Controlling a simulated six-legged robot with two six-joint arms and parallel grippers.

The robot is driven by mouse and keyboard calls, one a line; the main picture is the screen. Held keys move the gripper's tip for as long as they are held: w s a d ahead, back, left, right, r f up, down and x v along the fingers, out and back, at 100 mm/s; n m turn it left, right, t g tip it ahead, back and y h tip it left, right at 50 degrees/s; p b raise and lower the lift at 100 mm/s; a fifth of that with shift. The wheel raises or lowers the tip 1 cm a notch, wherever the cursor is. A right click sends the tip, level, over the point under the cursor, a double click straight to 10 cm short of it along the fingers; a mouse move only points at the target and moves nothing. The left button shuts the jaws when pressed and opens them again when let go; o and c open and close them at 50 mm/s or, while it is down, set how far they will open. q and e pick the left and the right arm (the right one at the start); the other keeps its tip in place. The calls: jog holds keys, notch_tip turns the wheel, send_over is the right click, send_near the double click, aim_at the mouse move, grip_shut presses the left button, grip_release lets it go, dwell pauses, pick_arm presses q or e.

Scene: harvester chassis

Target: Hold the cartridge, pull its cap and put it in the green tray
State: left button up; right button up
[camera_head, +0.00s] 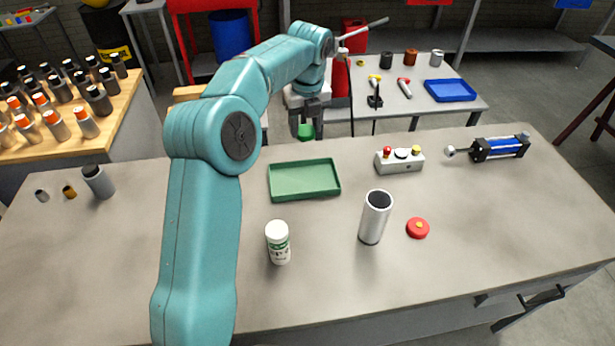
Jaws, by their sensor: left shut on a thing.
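The green tray (304,193) lies on the grey bench, a shallow open box that looks empty. My left gripper (306,130) is over the far side of the bench, behind the tray, with its fingers pointing down. It is shut on a small green piece (306,132), which looks like a cap. A white cylinder with a green label (278,243) stands upright in front of the tray. A silver cylinder with a dark top (375,217) stands to its right. I cannot tell for sure which one is the cartridge. My right gripper is not in view.
A red disc (418,228) lies right of the silver cylinder. A button box (400,159) and a blue-and-black actuator (499,148) are farther back. Small cylinders (98,181) stand at the left. The bench's right front is clear.

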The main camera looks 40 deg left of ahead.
pick_arm(q)
send_over(305, 189)
notch_tip(305, 189, down, 14)
jog(key=shift+d+f, duration=0.1)
jog(key=shift+f, duration=0.1)
jog(key=shift+s+f, duration=0.15)
jog(key=shift+f, duration=0.55)
jog(key=f, duration=0.4)
jog(key=shift+w, duration=0.2)
jog(key=shift+s, duration=0.1)
jog(key=shift+r, duration=0.1)
jog(key=o, duration=1.2)
jog(key=shift+f, duration=0.25)
jog(key=shift+c, duration=0.2)
jog(key=shift+r, duration=0.1)
